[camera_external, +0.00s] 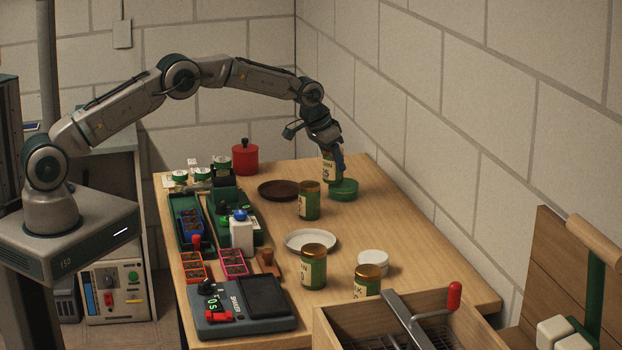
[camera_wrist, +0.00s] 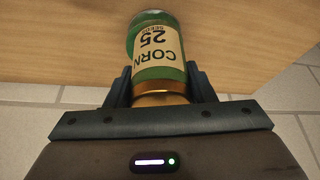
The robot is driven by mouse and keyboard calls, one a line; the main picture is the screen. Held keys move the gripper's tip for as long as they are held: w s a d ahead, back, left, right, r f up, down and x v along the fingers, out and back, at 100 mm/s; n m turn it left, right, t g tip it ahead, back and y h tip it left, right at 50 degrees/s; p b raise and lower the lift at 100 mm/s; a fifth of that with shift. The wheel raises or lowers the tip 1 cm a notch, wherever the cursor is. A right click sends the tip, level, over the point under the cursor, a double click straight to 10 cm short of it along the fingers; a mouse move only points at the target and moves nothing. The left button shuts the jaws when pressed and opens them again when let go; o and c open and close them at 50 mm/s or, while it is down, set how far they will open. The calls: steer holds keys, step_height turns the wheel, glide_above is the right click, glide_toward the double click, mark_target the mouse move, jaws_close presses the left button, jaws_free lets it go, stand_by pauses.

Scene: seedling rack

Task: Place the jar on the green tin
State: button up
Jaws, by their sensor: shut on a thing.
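The jar (camera_external: 327,172) is green with a gold lid and a cream label; the wrist view shows the jar (camera_wrist: 158,52) with its label reading CORN 25. My gripper (camera_external: 334,158) is shut on it near the lid and holds it about upright. The green tin (camera_external: 346,189) is a low round tin at the back right of the table. The jar's lower end overlaps the tin's left part in the outside view; I cannot tell whether they touch. In the wrist view a green edge, likely the tin (camera_wrist: 130,40), shows beside the jar, mostly hidden behind it.
A dark brown plate (camera_external: 278,190) lies left of the tin, and a similar jar (camera_external: 309,202) stands in front. Further forward are a white plate (camera_external: 311,240), another jar (camera_external: 313,268), a white bowl (camera_external: 373,262) and a wooden crate (camera_external: 335,332). A red pot (camera_external: 245,158) stands behind.

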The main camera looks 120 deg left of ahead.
steer(key=shift+f, duration=0.3)
steer(key=shift+f, duration=0.2)
steer(key=o, duration=1)
steer(key=shift+o, duration=0.2)
steer(key=shift+r, duration=0.1)
steer(key=shift+r, duration=0.15)
steer(key=b+v, duration=0.2)
steer(key=v, duration=1)
steer(key=shift+b, duration=0.4)
